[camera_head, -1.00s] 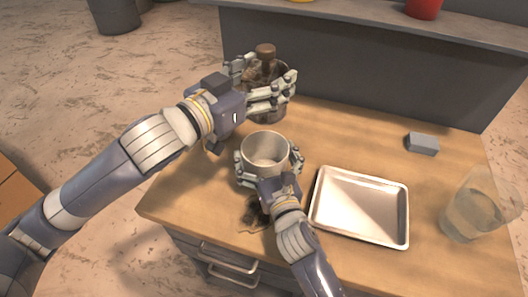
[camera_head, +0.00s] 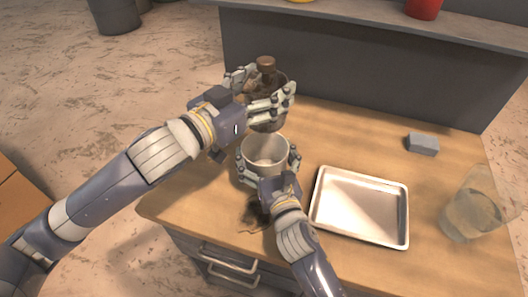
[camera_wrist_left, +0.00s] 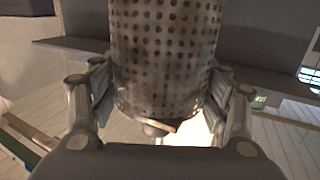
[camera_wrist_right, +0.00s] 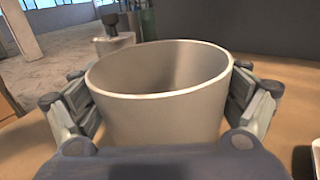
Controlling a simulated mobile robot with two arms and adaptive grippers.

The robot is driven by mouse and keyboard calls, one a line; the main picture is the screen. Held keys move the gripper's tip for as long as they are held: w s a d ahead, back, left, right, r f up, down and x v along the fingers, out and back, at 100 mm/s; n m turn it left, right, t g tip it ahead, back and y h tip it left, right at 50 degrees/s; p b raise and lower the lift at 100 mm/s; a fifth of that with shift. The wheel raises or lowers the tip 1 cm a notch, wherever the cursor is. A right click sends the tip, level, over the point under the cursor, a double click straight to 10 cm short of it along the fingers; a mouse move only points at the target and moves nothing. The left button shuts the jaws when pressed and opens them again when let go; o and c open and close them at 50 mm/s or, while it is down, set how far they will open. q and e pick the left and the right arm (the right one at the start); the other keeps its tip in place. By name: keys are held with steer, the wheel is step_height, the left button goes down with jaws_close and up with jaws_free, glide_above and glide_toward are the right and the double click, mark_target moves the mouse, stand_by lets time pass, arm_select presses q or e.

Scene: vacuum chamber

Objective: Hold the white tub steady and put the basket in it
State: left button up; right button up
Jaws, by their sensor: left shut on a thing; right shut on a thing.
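In the left wrist view the basket (camera_wrist_left: 165,50) fills the middle and looks upright between the fingers. My right gripper (camera_head: 269,167) is shut around the tub's sides. In the right wrist view the tub (camera_wrist_right: 160,115) looks empty where its inside shows.
A shallow metal tray (camera_head: 360,207) lies right of the tub. A clear container (camera_head: 472,212) stands at the right edge and a grey block (camera_head: 422,144) lies at the back right. A dark patch (camera_head: 255,212) shows by my right wrist. A grey panel (camera_head: 350,75) rises behind the table.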

mark_target(264, 129)
arm_select(q)
steer(key=shift+f, duration=5.25)
steer(key=o, duration=1.4)
steer(key=shift+f, duration=0.1)
steer(key=shift+s+a, duration=0.1)
steer(key=shift+s, duration=0.05)
steer(key=v, duration=1.1)
steer(key=shift+s+a, duration=0.25)
steer(key=shift+a, duration=0.05)
